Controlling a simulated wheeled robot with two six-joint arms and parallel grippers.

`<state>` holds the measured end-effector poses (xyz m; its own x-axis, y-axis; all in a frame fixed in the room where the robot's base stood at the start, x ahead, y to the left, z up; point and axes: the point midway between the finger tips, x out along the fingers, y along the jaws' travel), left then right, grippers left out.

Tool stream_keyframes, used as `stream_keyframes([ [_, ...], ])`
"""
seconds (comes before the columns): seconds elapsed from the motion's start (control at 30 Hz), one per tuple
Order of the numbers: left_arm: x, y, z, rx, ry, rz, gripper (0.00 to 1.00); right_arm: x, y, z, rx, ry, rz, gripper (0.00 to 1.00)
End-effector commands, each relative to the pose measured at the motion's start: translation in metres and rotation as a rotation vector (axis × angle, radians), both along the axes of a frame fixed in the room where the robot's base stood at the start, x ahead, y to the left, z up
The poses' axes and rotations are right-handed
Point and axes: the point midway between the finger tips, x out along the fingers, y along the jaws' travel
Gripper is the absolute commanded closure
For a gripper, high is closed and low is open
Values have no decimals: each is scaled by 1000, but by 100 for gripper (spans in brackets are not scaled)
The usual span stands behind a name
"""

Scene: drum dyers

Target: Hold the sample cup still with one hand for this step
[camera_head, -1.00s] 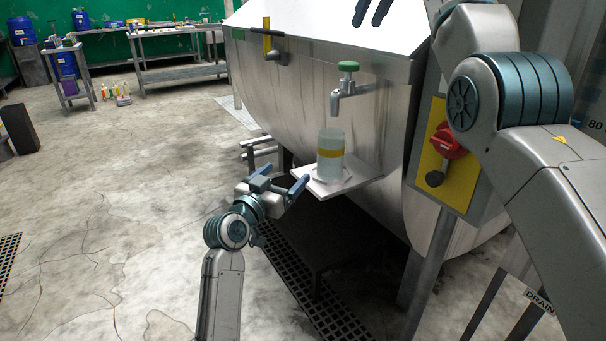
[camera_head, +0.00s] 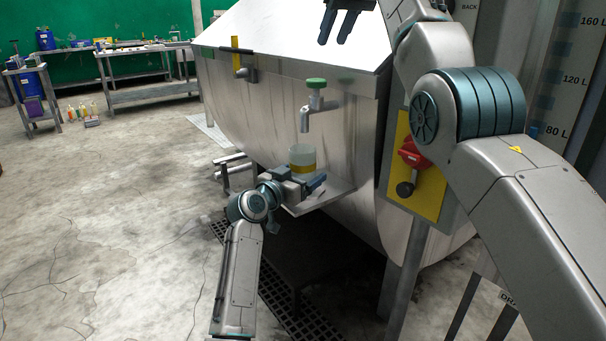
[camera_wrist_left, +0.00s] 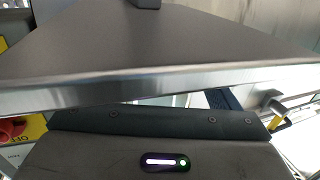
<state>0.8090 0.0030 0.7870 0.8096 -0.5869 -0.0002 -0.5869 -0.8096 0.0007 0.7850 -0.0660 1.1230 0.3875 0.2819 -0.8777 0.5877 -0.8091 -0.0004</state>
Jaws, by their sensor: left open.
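The sample cup (camera_head: 302,156), pale and translucent with a yellow band, stands on a small shelf (camera_head: 335,193) on the side of the drum, below the green-handled tap (camera_head: 309,103). My left gripper (camera_head: 300,181) is open, in front of the cup and hiding its lower part. I cannot tell whether its fingers touch the cup or reach around it. The cup cannot be made out in the left wrist view. My right gripper (camera_head: 338,24) hangs at the top over the drum lid, its two dark fingers apart with nothing visible between them.
The steel drum (camera_head: 270,110) fills the middle. A red knob (camera_head: 412,152) on a yellow plate sits right of the shelf; it also shows in the left wrist view (camera_wrist_left: 12,130). A floor grate (camera_head: 310,325) lies below. Open floor extends left.

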Motion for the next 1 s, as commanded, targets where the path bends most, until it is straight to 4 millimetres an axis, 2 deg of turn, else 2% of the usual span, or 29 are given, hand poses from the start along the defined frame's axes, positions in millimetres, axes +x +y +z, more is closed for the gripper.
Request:
stream_keyframes([
  [0.4, 7, -5, 0, 1, -1, 1, 16, 0, 0, 0, 0, 0, 0, 64],
  [0.6, 7, -5, 0, 0, 0, 1, 55, 0, 0, 0, 0, 0, 0, 64],
  [0.67, 7, -5, 0, 0, 0, 1, 65, 0, 0, 0, 0, 0, 0, 64],
  [0.9, 7, -5, 0, 0, 0, 1, 65, 0, 0, 0, 0, 0, 0, 64],
  [0.93, 7, -5, 0, 0, 0, 1, 36, 0, 0, 0, 0, 0, 0, 64],
  [1.0, 7, -5, -1, 0, 0, 1, 22, 0, 0, 0, 0, 0, 0, 64],
])
